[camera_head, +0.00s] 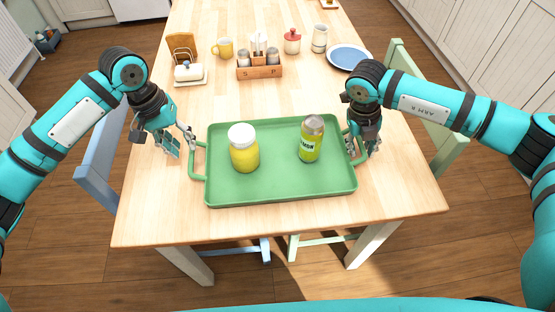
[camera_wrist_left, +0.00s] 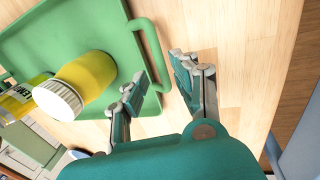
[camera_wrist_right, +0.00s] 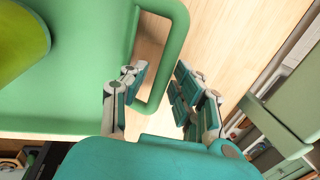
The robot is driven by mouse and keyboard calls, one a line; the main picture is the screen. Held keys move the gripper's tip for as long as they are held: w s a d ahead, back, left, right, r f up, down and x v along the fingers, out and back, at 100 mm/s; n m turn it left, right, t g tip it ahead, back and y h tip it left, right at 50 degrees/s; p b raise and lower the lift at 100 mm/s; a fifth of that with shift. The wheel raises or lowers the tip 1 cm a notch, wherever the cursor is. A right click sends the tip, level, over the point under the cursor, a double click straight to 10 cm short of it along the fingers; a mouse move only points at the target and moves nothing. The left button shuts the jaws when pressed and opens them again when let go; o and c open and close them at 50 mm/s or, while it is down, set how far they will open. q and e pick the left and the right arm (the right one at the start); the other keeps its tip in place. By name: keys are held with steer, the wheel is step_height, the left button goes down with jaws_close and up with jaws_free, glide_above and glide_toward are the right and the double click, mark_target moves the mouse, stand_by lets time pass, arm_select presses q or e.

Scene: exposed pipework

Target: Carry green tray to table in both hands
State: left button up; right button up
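The green tray (camera_head: 280,190) rests flat on the wooden table (camera_head: 400,195). A yellow jar with a white lid (camera_head: 245,155) and a yellow-green can with a grey top (camera_head: 311,140) stand upright on it. My left gripper (camera_head: 179,142) is open beside the tray's left handle (camera_head: 192,165). In the left wrist view my left gripper (camera_wrist_left: 160,84) is empty, with one finger close to the handle loop (camera_wrist_left: 153,50). My right gripper (camera_head: 361,146) is open at the right handle. In the right wrist view the handle's outer bar (camera_wrist_right: 172,60) runs between its parted fingers.
Behind the tray stand a wooden condiment holder (camera_head: 260,71), a butter dish (camera_head: 189,73), a yellow mug (camera_head: 223,48), a red-lidded jar (camera_head: 292,41) and a blue plate (camera_head: 348,57). A blue chair (camera_head: 98,165) and a green chair (camera_head: 425,95) flank the table. The front edge is clear.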

arm_select(q)
step_height(320, 180, up, 6)
steer(key=a, duration=0.1)
steer(key=shift+a, duration=0.15)
arm_select(e)
step_height(320, 180, up, 12)
steer(key=a, duration=0.2)
steer(key=shift+a, duration=0.2)
arm_select(q)
steer(key=shift+f, duration=0.1)
arm_select(e)
steer(key=shift+s+f, duration=0.1)
steer(key=shift+f, duration=0.1)
